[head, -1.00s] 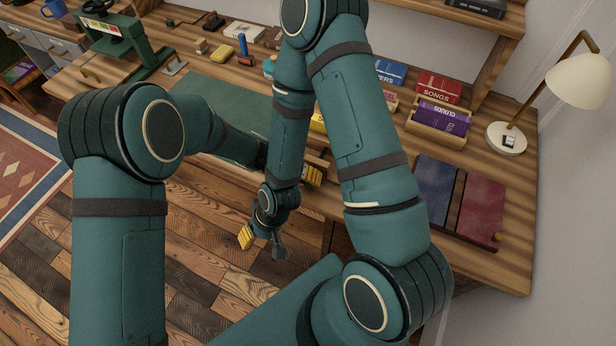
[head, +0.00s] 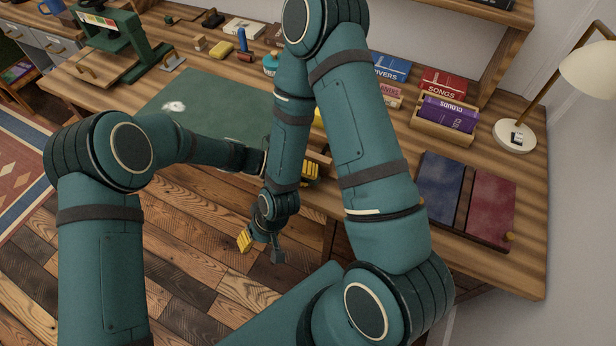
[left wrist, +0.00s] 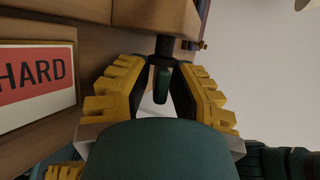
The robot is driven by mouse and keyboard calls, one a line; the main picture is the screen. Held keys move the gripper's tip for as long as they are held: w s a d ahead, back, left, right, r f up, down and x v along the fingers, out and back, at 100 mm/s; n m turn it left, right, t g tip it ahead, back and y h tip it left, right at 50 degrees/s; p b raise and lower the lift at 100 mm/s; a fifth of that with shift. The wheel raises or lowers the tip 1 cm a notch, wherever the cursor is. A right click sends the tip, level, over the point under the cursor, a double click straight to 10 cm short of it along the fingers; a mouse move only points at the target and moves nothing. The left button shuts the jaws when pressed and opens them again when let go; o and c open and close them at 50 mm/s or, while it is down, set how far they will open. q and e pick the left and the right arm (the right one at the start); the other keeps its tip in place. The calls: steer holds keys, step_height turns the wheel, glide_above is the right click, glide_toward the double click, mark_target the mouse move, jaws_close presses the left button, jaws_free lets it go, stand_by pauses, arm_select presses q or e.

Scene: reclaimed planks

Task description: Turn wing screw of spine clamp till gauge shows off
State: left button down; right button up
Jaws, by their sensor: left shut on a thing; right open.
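The spine clamp's dark green wing screw (left wrist: 161,84) hangs below a wooden block (left wrist: 150,14) in the left wrist view. My left gripper (left wrist: 162,92) has its yellow ribbed fingers on both sides of the wing and is shut on it. A gauge card (left wrist: 35,80) at the left of that view reads HARD on a red band. In the head view my left gripper (head: 311,173) is at the desk's front edge, partly behind my right arm, which hides most of the clamp. My right gripper (head: 262,246) is open and empty, pointing down in front of the desk.
A green mat (head: 215,115) lies on the desk. A green press (head: 110,35) stands at the back left. Books in a wooden holder (head: 442,130), a lamp (head: 514,136) and blue and red covers (head: 447,185) are at the right. Floor is open in front.

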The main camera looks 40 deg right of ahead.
arm_select(q)
steer(key=shift+d, duration=0.1)
stand_by(0.4)
steer(key=c, duration=1)
jaws_free()
steer(key=shift+c, duration=0.2)
